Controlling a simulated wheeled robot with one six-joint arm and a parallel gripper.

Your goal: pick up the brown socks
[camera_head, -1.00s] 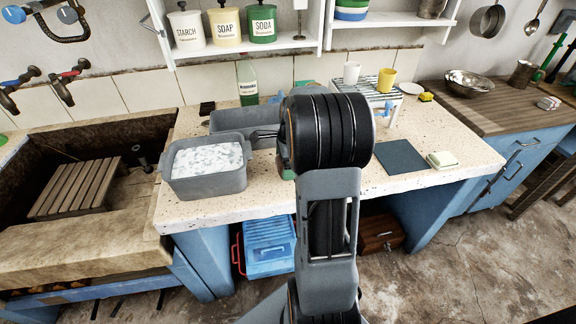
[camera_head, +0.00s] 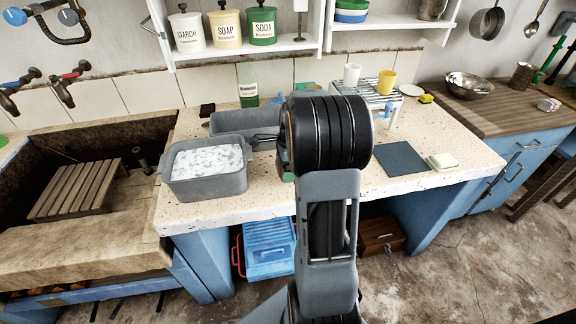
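I cannot make out any brown socks in this view. My arm stands in the middle of the picture, and its thick dark joint covers part of the counter behind it. A small dark part of my gripper (camera_head: 264,141) seems to show just left of that joint, by the right side of the grey tub with white suds (camera_head: 207,181). The fingers are not clear, so I cannot tell whether it is open or shut or whether it holds anything.
A second grey tub (camera_head: 238,122) sits behind the first on the speckled counter (camera_head: 285,198). A green bottle (camera_head: 247,84), a wire rack with cups (camera_head: 371,92), a dark blue mat (camera_head: 401,156) and soap (camera_head: 441,161) stand around. The stone trough (camera_head: 85,250) is at left.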

